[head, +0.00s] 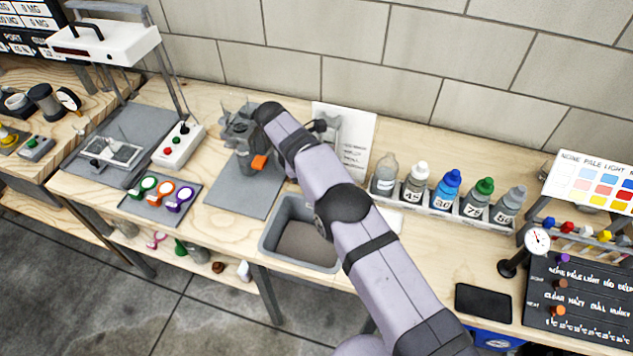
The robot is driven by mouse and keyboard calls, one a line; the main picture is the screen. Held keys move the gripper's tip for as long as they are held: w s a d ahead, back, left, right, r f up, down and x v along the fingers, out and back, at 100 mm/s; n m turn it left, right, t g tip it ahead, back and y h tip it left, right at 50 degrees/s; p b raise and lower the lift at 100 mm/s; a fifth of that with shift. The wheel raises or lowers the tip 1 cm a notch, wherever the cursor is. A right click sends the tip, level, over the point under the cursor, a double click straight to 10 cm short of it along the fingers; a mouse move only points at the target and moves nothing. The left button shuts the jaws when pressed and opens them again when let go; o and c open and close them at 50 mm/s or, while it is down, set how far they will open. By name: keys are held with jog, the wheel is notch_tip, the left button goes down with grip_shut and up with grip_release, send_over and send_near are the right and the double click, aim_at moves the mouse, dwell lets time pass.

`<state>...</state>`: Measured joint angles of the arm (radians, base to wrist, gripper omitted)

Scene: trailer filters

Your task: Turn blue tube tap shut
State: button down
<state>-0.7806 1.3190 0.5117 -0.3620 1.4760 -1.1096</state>
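My arm reaches from the lower right to a grey apparatus on a grey mat (232,196) at the back left of the bench. My gripper (240,132) is at the far end of the arm, over or against this apparatus. Its fingers blend with the grey parts, so I cannot tell if they are open or shut, or touching anything. An orange part (259,162) shows just below. No blue tube tap can be made out there; the arm may hide it. A small blue knob (549,222) shows on a rack at the far right, but I cannot tell what it belongs to.
A grey basin (268,238) sits beside the arm. Several labelled bottles stand in a rack (440,207) to its right. A white card (358,150) stands behind the arm. Coloured rings lie on a mat (133,208) at left, near a white switch box (180,146). A dial gauge (537,240) stands right.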

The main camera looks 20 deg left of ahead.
jog(key=c, duration=1.8)
grip_release()
jog(key=shift+c, duration=0.2)
jog(key=shift+r+n+p, duration=0.1)
jog(key=shift+n+p, duration=0.2)
jog(key=shift+n, duration=0.2)
